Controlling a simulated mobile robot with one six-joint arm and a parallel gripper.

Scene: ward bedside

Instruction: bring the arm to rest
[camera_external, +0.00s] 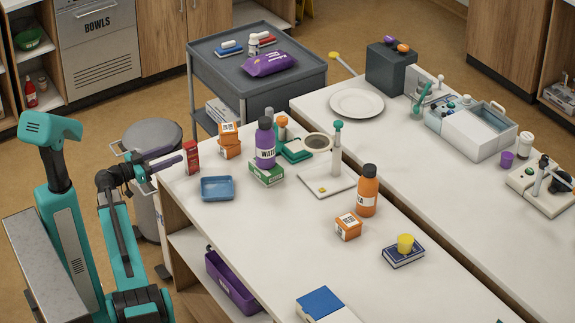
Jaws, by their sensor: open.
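My gripper (158,168) is at the left, at the end of my teal and dark grey arm. It is open and nothing shows between its jaws. It is just off the left edge of the white bedside counter (250,222), near a small red box (191,157) that stands at that edge. Whether the gripper touches the box or the counter edge cannot be told from this view. My arm is folded up beside my column, with its wrist higher than its lower links.
A blue tray (216,189), a purple bottle (265,145) and orange boxes (229,134) stand right of my gripper. A grey cart (300,78) stands farther back. Open floor lies at the upper left.

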